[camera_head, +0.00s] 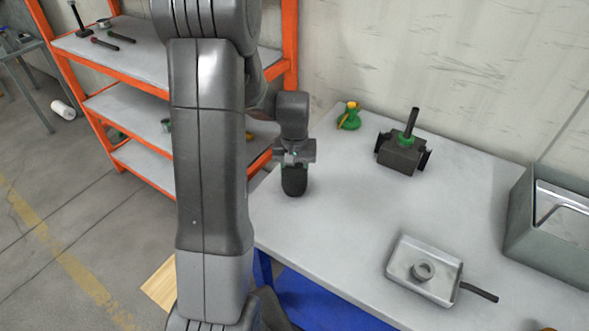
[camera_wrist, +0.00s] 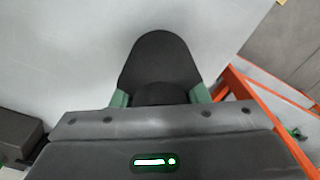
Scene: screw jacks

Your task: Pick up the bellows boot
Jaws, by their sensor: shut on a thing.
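The bellows boot (camera_head: 294,183) is a black, rounded, cup-like piece near the left edge of the grey table (camera_head: 345,225). My gripper (camera_head: 294,167) is above it, pointing down, with its jaws shut on the boot's upper part. In the wrist view the boot (camera_wrist: 160,58) sits between the two green fingertips of my gripper (camera_wrist: 160,96), one on each side. The wrist housing hides its near part. I cannot tell whether the boot's lower end touches the tabletop.
A green and yellow piece (camera_head: 349,117) and a dark block (camera_head: 401,156) with a green collar and upright rod stand at the back. A metal tray (camera_head: 398,272) holding a ring lies in front. A grey bin (camera_head: 518,215) is at right. An orange shelf (camera_head: 290,45) stands left.

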